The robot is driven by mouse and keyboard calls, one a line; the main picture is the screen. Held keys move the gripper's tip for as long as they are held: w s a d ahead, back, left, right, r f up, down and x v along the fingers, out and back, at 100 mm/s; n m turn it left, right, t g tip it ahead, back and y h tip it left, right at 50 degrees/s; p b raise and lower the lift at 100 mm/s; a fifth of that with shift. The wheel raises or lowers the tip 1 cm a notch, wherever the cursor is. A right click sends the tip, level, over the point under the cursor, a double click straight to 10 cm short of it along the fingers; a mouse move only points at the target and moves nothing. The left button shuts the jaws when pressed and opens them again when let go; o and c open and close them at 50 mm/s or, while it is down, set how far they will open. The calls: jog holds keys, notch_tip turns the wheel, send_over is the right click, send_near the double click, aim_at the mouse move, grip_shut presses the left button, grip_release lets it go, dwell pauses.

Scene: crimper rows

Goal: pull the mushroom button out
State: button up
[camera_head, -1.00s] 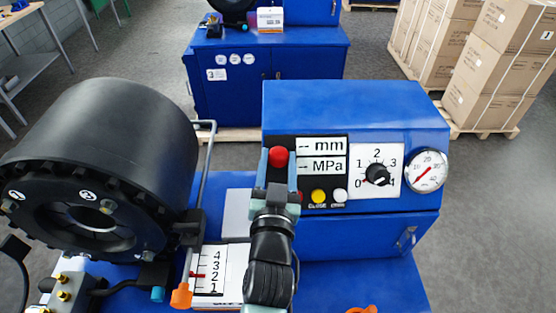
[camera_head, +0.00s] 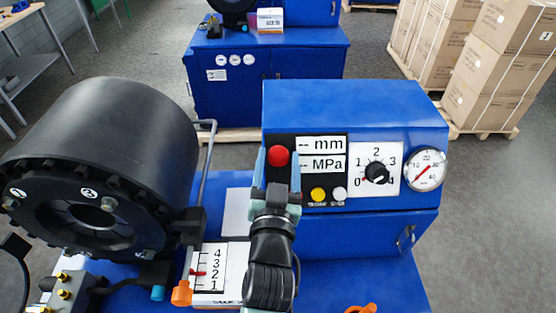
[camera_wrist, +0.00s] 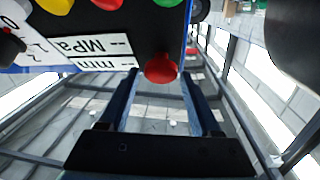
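The red mushroom button (camera_head: 278,155) is on the black panel (camera_head: 325,182) of the blue crimper cabinet, left of the "mm" and "MPa" displays. My gripper (camera_head: 278,162) is open, with one finger to each side of the button as seen from the head. In the wrist view, the button (camera_wrist: 161,68) shows between the two fingertips, with a gap on both sides, and nothing is held. I cannot tell how far the fingertips are from the panel.
A yellow button (camera_head: 318,195) and a white button (camera_head: 340,194) are low on the panel. A black dial (camera_head: 376,173) and a pressure gauge (camera_head: 427,169) are to the right. The big black crimping head (camera_head: 110,150) stands left of my arm.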

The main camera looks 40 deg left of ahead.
jog(key=shift+s+d+f+b, duration=0.2)
jog(key=shift+s+d+b, duration=0.05)
jog(key=shift+s+b, duration=0.1)
jog(key=b+v, duration=0.4)
jog(key=v, duration=0.8)
jog(key=shift+r, duration=0.2)
jog(key=w+d+r+m+t+h, duration=0.1)
jog(key=w+d+r+t, duration=0.15)
jog(key=r, duration=0.35)
jog(key=w+d+r+t, duration=0.1)
jog(key=w+r+t, duration=0.15)
jog(key=r, duration=0.35)
jog(key=d+r+m+t+h, duration=0.2)
jog(key=d+r, duration=0.5)
jog(key=r, duration=0.6)
jog(key=s+d+r+m+t+h, duration=0.1)
jog(key=d+r+t+h, duration=0.4)
jog(key=r, duration=0.9)
jog(key=shift+s+d+m+h, duration=0.45)
jog(key=shift+d+h, duration=0.35)
jog(key=shift+d, duration=0.35)
